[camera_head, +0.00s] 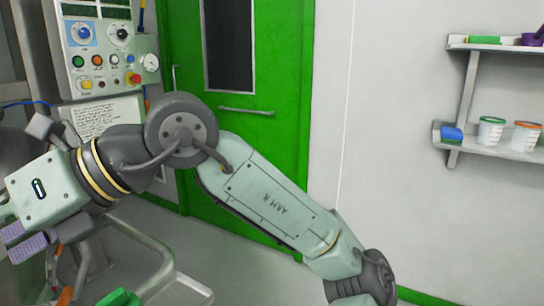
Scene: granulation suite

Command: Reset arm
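My arm crosses the view from the lower right, over a dark round elbow joint near the middle, to a pale green wrist block at the left. Small lilac ribbed parts (28,246) show just below the wrist block. I cannot tell whether they belong to my gripper. No clear pair of fingertips can be made out, and nothing held is visible.
A control panel (105,45) with knobs and buttons stands behind the arm at upper left. A green door (275,90) is behind the elbow. A wall shelf (500,150) at right holds a blue item (452,133) and two tubs. Metal tubing (150,245) curves below the wrist.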

